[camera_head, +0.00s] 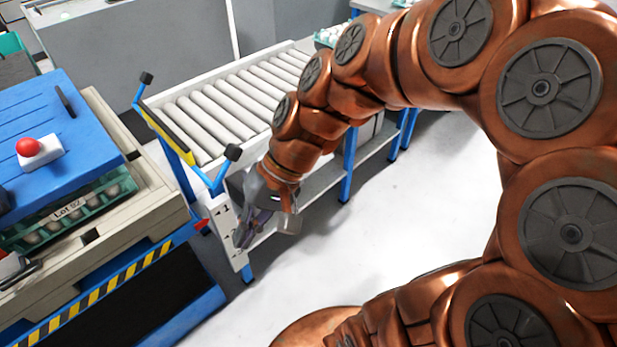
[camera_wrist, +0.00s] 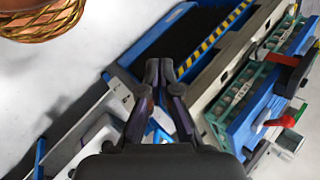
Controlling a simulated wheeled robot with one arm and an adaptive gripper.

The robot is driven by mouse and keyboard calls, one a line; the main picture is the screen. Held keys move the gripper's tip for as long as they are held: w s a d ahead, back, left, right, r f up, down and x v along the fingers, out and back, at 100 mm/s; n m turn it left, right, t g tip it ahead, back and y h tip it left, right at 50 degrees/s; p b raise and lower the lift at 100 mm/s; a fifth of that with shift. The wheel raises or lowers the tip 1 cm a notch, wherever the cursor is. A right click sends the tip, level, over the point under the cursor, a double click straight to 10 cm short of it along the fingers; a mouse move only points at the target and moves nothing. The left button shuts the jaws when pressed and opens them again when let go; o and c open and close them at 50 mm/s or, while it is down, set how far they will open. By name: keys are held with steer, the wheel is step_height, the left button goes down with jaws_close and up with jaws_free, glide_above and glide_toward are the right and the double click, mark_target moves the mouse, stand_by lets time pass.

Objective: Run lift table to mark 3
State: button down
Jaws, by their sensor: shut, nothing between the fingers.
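The lift table (camera_head: 165,303) is the blue-framed stand with a yellow-and-black striped edge at the left of the head view; its striped edge (camera_wrist: 212,42) also shows in the wrist view. A white scale plate (camera_head: 222,218) with dark marks stands at the end of the roller conveyor. The mark 1 is readable near its top; lower marks are small and partly behind my gripper. A red pointer (camera_head: 202,228) sits beside the plate, near its upper part. My gripper (camera_head: 240,242) is shut and empty in front of the plate; its fingertips (camera_wrist: 158,68) meet in the wrist view.
A beige pallet (camera_head: 150,200) on the lift table bears a green egg tray (camera_head: 100,193) and a blue lid-like panel (camera_head: 70,115) with a red button (camera_head: 28,147). The roller conveyor (camera_head: 235,100) with blue-handled posts stands behind my gripper. The pale floor (camera_head: 380,220) at right is clear.

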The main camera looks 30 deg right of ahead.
steer(key=w+d+f+m+t+y+b, duration=0.3)
steer(key=w+d+f+m+t+b, duration=0.15)
steer(key=w+b, duration=0.4)
steer(key=w+d+f+m+t+y+b, duration=0.25)
steer(key=w+d+f+t+b, duration=0.2)
steer(key=w+b, duration=0.35)
steer(key=w+d+f+m+t+h+b, duration=0.1)
steer(key=d+f+m+t+h+b, duration=0.1)
steer(key=d, duration=0.6)
steer(key=w+d+f+m+t+h+b, duration=0.2)
steer(key=d+f+m+t+b, duration=0.1)
steer(key=d, duration=0.6)
steer(key=w+d+f+m+t+h+b, duration=0.2)
steer(key=d+f+m+t+b, duration=0.1)
steer(key=d+m, duration=0.3)
steer(key=shift+w+d+f+t+b, duration=0.3)
steer(key=shift+d+f+b, duration=0.45)
steer(key=shift+d, duration=0.45)
steer(key=w+a+f+b, duration=0.1)
steer(key=w+f+b, duration=0.3)
steer(key=w+f, duration=0.2)
steer(key=shift+w+a, duration=0.15)
steer(key=shift+a, duration=0.1)
steer(key=shift+w+f, duration=0.1)
